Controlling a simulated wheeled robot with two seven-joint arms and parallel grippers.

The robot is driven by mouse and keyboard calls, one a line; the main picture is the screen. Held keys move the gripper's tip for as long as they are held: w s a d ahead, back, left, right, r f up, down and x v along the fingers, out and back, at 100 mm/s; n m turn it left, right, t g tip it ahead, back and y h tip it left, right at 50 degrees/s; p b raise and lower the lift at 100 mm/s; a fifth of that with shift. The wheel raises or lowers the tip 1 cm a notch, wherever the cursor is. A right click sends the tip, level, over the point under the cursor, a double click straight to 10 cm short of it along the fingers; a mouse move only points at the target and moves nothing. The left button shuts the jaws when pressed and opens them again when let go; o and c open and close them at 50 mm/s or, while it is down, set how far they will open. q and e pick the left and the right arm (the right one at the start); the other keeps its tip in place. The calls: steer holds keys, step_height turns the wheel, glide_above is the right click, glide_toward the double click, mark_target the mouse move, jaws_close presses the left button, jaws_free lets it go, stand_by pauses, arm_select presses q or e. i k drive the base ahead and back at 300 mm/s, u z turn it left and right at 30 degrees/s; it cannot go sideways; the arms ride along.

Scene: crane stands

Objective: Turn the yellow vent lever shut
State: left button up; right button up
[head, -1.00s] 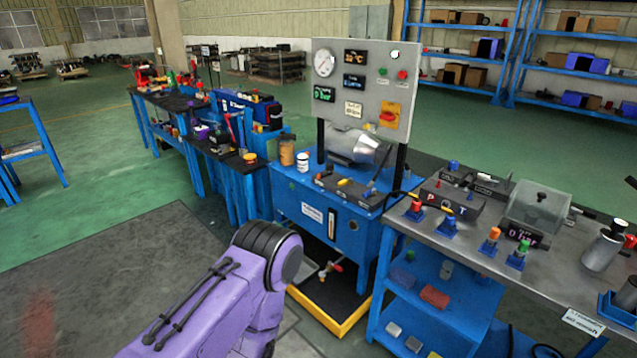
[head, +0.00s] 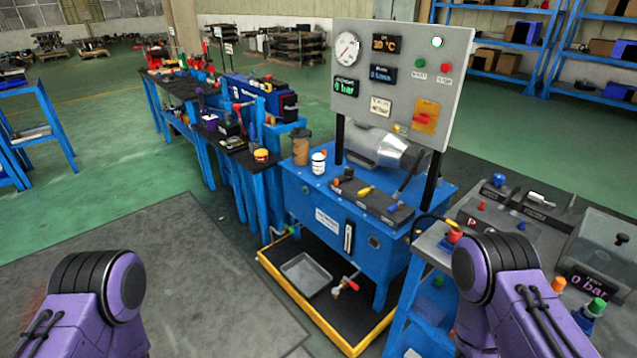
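A small yellow lever (head: 365,191), which looks like the vent lever, sits on a dark valve block (head: 371,202) on top of the blue hydraulic unit (head: 325,212). The lever lies low and slanted; I cannot tell from here whether it is open or shut. The gauge panel (head: 398,75) stands above it, and its small displays read 0 bar and about 30 °C. Purple links of both my arms show at the bottom left and bottom right. Neither gripper is in view, and nothing touches the lever.
A yellow-edged drip tray (head: 335,336) with a grey pan (head: 306,275) and a red-handled drain tap (head: 347,286) lies under the unit. A white cup (head: 318,163) and a brown jar (head: 300,148) stand on its left end. A grey test bench (head: 520,235) adjoins on the right. Floor at front left is clear.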

mark_target(365, 190)
steer(key=z, duration=0.05)
steer(key=i, duration=0.9)
steer(key=z, duration=0.45)
